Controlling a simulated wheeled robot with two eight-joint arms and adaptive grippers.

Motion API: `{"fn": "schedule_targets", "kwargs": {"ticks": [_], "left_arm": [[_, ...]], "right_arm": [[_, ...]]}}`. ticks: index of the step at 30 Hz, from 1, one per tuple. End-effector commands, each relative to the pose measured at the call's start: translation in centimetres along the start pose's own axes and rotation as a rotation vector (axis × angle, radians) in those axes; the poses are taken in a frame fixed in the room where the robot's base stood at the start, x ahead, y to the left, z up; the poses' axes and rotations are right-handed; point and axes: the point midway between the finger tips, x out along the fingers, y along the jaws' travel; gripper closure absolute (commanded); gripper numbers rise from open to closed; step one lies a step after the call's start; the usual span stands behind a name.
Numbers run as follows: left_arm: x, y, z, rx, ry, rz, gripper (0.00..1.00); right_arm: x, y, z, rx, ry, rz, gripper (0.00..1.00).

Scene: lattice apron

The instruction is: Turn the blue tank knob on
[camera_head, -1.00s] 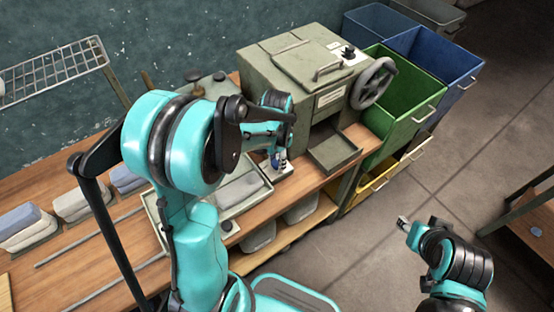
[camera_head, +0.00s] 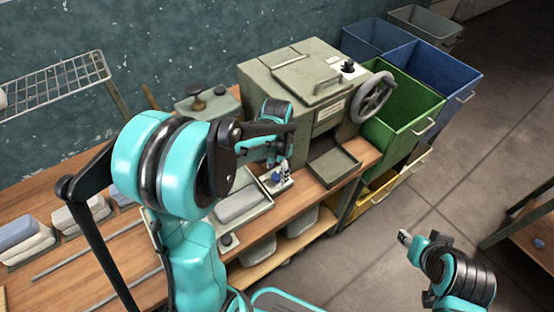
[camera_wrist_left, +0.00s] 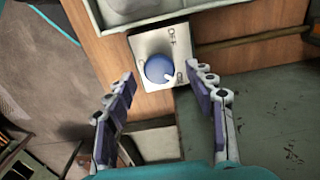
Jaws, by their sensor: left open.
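The blue tank knob (camera_wrist_left: 159,68) is round and sits on a pale plate (camera_wrist_left: 150,45) with dark lettering in the left wrist view. A white mark on the knob faces its lower right, towards a short label. In the head view the knob (camera_head: 276,177) shows at the bench's front edge, just below my left gripper (camera_head: 281,165). In the wrist view the left gripper (camera_wrist_left: 162,72) is open, one finger on each side of the knob, with gaps visible. Whether the fingertips are at its height is unclear. My right gripper (camera_head: 404,237) hangs over the floor, far from the knob.
A grey-green machine (camera_head: 305,85) with a handwheel (camera_head: 373,97) stands behind the knob. A shallow tray (camera_head: 335,166) lies to the right. A green bin (camera_head: 405,110) and blue bins stand further right. A grey tray (camera_head: 250,205) lies left of the knob.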

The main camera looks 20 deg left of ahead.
Motion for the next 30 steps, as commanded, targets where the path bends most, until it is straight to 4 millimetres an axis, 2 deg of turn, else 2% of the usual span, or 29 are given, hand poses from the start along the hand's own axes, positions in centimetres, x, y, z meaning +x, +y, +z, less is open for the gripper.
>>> {"fn": "schedule_targets", "kwargs": {"ticks": [9,15,20,30], "left_arm": [[-6.9,0.0,0.0,0.000,0.000,0.000,0.45],[-9.6,0.0,0.0,0.000,0.000,0.000,0.45],[-10.3,0.0,0.0,0.000,0.000,0.000,0.45],[-10.3,0.0,0.0,0.000,0.000,0.000,0.45]], "right_arm": [[0.0,0.0,0.0,0.000,0.000,0.000,0.60],[0.0,0.0,0.0,0.000,0.000,0.000,0.60],[0.0,0.0,0.0,0.000,0.000,0.000,0.60],[0.0,0.0,0.0,0.000,0.000,0.000,0.60]]}}
